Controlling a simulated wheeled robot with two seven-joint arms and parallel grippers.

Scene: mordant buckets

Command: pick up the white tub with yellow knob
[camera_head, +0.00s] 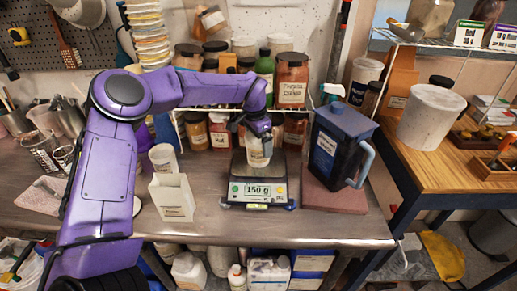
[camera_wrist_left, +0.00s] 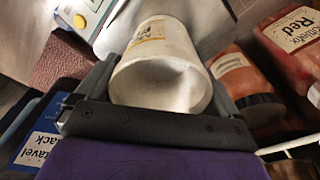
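A white tub (camera_head: 258,157) with a yellowish label is at the scale (camera_head: 258,191), upright or nearly so. In the left wrist view the tub (camera_wrist_left: 165,75) lies between the two fingers of my left gripper (camera_wrist_left: 160,95), which come close to both its sides. I cannot tell whether they press on it. I see no yellow knob on this tub; its far side is hidden. In the head view my left gripper (camera_head: 257,133) comes down on the tub from above. The scale's display reads 150 g. My right gripper is not in view.
A dark blue jug (camera_head: 338,145) stands right of the scale on a reddish block. A cream open box (camera_head: 173,198) and a white cup (camera_head: 163,158) stand left. A white bucket (camera_head: 430,117) stands on the wooden table.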

